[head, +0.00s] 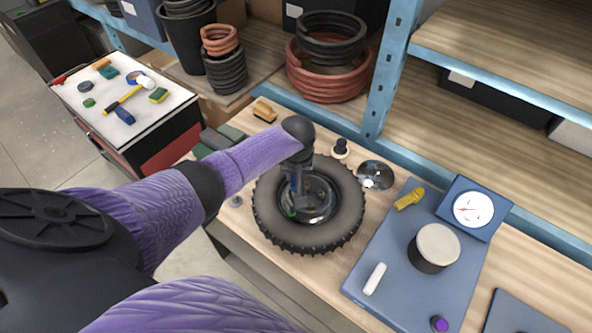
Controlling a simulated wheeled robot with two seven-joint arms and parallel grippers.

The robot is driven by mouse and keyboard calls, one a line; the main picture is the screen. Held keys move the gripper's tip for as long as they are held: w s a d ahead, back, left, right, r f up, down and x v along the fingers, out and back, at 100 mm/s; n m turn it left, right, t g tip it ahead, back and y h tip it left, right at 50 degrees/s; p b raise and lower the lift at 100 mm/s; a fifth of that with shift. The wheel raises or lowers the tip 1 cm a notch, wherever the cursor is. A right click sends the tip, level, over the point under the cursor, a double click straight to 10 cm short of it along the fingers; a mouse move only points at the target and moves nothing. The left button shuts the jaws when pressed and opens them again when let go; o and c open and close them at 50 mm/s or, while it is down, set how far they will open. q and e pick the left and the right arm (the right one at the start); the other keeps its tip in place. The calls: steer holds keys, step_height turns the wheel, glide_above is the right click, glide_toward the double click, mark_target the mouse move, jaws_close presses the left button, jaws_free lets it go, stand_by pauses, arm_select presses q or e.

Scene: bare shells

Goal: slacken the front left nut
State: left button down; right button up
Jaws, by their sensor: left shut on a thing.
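A black knobbly-tyred wheel (345,215) lies flat on the wooden bench, with a shiny metal hub (322,210) in its middle. My left arm reaches in from the left, and my left gripper (296,203) points down into the hub's left part. It is shut on a nut there, mostly hidden by the fingers. A small green spot (291,213) shows by the fingertips; I cannot tell what it belongs to. The other nuts are too small or covered to make out. My right gripper is not in view.
Right of the wheel stand a dark round dish (375,175) and a blue mat (400,271) with a dial gauge (473,209), a round pot (434,248) and small items. A blue shelf post (390,75) rises behind the bench.

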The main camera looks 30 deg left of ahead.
arm_select(q)
steer(key=shift+r+n+p, duration=0.1)
steer(key=shift+n+p, duration=0.2)
steer(key=shift+n, duration=0.5)
steer(key=shift+n+p, duration=0.3)
steer(key=shift+n, duration=0.6)
steer(key=shift+n+g, duration=0.3)
steer(key=shift+n, duration=0.4)
steer(key=shift+p, duration=0.35)
